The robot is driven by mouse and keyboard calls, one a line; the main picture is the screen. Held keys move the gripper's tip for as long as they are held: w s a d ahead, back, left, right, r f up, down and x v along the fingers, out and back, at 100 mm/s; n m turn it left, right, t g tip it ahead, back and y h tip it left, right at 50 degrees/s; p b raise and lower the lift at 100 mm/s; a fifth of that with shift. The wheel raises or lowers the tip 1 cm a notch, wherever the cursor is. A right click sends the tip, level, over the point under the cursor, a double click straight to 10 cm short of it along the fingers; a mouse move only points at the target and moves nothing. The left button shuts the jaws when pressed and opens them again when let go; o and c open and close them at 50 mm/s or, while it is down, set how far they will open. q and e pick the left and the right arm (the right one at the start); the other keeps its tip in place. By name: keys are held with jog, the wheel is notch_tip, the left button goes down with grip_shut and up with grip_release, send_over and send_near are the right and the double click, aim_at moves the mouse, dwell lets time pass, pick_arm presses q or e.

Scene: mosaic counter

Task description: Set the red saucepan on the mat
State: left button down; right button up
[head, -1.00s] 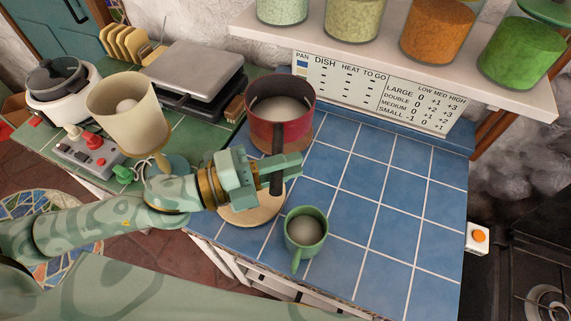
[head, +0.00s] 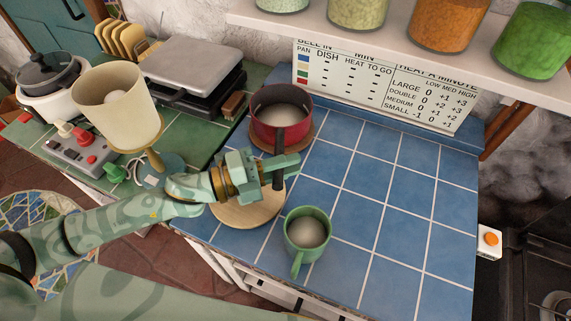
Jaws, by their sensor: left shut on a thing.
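The red saucepan (head: 264,133) has a dark handle pointing toward me and pale contents. It is upright at the back left of the blue tiled counter, over a round brown mat (head: 258,145) whose rim shows around its base. It looks to be resting there, though a small gap cannot be ruled out. My left gripper (head: 281,168) is shut on the saucepan's handle, in front of the pan. A round pale wooden board (head: 246,214) lies below the gripper, partly hidden by it. My right gripper is not in view.
A green mug (head: 307,232) stands near the front edge, close to my left gripper. A beige cup-like vessel on a stand (head: 112,108), a control box (head: 80,153) and a grey press (head: 193,72) stand left. Blue tiles (head: 390,190) to the right are clear.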

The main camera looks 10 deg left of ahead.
pick_arm(q)
jog(key=shift+r, duration=0.1)
jog(key=c, duration=1.3)
grip_release()
jog(key=shift+f, duration=0.2)
jog(key=shift+r, duration=0.2)
jog(key=v, duration=1.2)
jog(key=shift+s, duration=0.1)
